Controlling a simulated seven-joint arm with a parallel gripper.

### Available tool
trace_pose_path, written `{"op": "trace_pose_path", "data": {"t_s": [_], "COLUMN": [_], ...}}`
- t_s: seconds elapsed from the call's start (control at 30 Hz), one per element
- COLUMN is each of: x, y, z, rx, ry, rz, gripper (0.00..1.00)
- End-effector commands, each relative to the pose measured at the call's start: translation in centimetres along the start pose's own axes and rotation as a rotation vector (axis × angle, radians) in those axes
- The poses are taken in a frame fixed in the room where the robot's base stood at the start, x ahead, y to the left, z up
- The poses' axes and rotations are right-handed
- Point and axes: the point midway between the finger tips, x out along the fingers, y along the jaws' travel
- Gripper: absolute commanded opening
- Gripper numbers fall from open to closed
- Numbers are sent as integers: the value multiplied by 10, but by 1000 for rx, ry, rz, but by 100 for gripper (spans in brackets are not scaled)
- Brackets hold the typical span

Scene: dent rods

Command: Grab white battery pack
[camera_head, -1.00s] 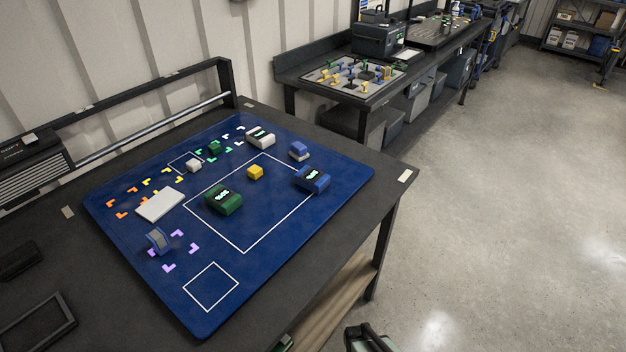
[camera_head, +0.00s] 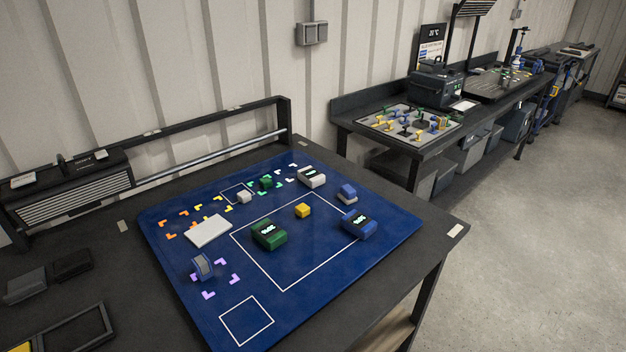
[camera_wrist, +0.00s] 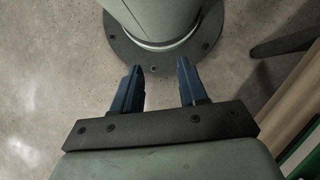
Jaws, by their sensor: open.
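The white battery pack (camera_head: 312,177), a boxy white block with a dark label on top, sits near the back right edge of the blue mat (camera_head: 330,284) in the head view. My gripper (camera_wrist: 160,88) shows only in the wrist view. Its two blue fingers are apart with nothing between them. It hangs over the concrete floor and my own base, away from the mat. The battery pack is not in the wrist view.
On the mat are a green pack (camera_head: 269,234), a blue pack (camera_head: 359,225), a yellow cube (camera_head: 303,210), a white cube (camera_head: 244,196), a blue-and-grey block (camera_head: 347,194), a white plate (camera_head: 208,231) and a grey-blue piece (camera_head: 202,266). A rail (camera_head: 215,117) runs behind.

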Motion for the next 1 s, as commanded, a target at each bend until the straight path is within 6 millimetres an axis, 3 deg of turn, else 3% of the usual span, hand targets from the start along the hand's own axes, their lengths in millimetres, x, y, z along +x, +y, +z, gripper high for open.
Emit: {"op": "trace_pose_path", "data": {"t_s": [0.37, 0.93, 1.0], "x": [0, 0, 0], "y": [0, 0, 0], "z": [0, 0, 0], "rx": [0, 0, 0], "ry": [0, 0, 0], "rz": [0, 0, 0], "gripper": [43, 95, 96]}}
